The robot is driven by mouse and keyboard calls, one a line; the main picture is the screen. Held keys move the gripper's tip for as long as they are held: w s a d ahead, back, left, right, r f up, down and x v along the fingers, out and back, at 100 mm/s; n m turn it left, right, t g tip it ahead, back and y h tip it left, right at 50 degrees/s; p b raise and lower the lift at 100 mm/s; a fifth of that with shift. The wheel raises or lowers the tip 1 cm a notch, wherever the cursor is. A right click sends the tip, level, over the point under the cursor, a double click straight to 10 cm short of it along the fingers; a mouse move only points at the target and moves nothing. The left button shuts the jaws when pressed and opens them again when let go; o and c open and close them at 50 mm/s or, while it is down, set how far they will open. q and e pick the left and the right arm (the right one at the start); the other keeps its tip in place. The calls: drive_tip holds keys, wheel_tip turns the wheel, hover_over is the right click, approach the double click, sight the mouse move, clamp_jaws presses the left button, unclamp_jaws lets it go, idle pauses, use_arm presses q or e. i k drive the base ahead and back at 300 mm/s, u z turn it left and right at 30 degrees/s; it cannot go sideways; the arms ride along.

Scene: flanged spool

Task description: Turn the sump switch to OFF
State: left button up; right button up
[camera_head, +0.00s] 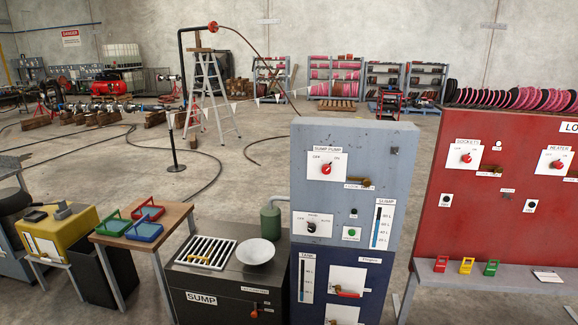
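The grey cabinet (270,185) stands right of centre, and its front carries a plate labelled SUMP PUMP. On that plate is a red rotary switch (326,169), with one label at its upper left and one at its upper right that look like OFF and ON. Its pointer direction is too small to tell. Lower on the same front is a black selector knob (311,227) with several small labels, one like AUTO at its right. Neither of my grippers is in view.
A dark box marked SUMP (202,298) with a grate and a white bowl (257,251) stands left of the cabinet. A red cabinet (500,215) with a shelf of coloured locks stands at right. A stepladder (210,95) and open concrete floor lie behind.

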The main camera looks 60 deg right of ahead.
sight(326, 168)
drive_tip(key=z, duration=0.2)
drive_tip(key=i, duration=0.9)
drive_tip(key=z, duration=1.35)
drive_tip(key=i, duration=0.8)
drive_tip(key=z, duration=0.8)
